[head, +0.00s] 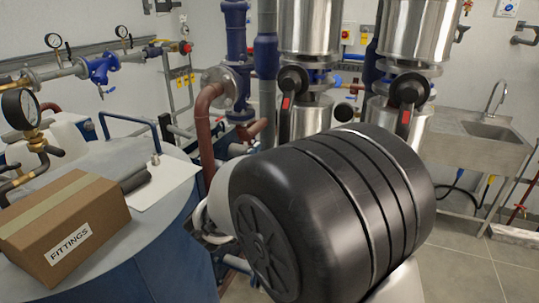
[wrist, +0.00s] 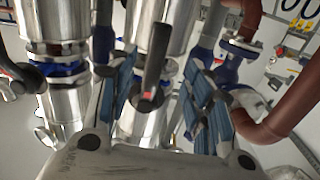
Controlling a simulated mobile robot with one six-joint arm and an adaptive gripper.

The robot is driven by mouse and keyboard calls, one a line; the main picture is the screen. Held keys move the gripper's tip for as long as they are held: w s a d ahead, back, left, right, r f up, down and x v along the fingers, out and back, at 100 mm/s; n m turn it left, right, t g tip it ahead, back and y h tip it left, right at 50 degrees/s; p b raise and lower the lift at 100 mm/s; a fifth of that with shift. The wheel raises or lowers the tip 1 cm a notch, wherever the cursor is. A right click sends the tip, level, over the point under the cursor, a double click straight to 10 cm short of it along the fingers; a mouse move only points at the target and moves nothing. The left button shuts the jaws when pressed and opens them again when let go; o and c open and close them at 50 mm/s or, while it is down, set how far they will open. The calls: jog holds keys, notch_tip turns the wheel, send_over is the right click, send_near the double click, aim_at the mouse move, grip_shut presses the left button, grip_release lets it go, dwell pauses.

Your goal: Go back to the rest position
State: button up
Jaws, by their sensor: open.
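My gripper (wrist: 160,72) shows in the wrist view with its two fingers spread wide apart. It is open, and I see nothing held in it. A black valve handle with a red mark (wrist: 154,62) appears in the gap between the fingers; it looks apart from them, but its distance is hard to tell. In the head view my own dark arm link fills the middle and hides the gripper. Two black handles with red marks, the left handle (head: 287,105) and the right handle (head: 408,100), show behind it on steel columns.
A cardboard box marked FITTINGS (head: 65,228) sits on a round blue-sided tank top at left. Red-brown pipes (head: 205,125) and gauges (head: 20,108) stand near. A steel sink (head: 490,130) is at right. Grey floor (head: 465,270) is clear at lower right.

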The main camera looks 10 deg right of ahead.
jog(key=s+a+r+n+g+y, duration=0.25)
jog(key=s+a+n+y, duration=0.35)
jog(key=s+y, duration=0.5)
jog(key=s+d+f+n+g+y, duration=0.1)
jog(key=s+f+g, duration=0.1)
jog(key=s, duration=0.6)
jog(key=shift+s+d+f+y, duration=0.15)
jog(key=shift+d+f+y, duration=0.2)
jog(key=shift+f, duration=0.3)
jog(key=s+d+f+g+h, duration=0.1)
jog(key=s+d+f+g, duration=0.1)
jog(key=s, duration=0.4)
jog(key=s+d+f+g, duration=0.2)
jog(key=s, duration=0.4)
jog(key=s+d+f+g+h, duration=0.1)
jog(key=s+d+f+g, duration=0.1)
jog(key=s, duration=0.4)
jog(key=shift+d+f+h, duration=0.35)
jog(key=shift+d+f, duration=0.1)
jog(key=shift+f, duration=0.1)
jog(key=shift+c, duration=0.2)
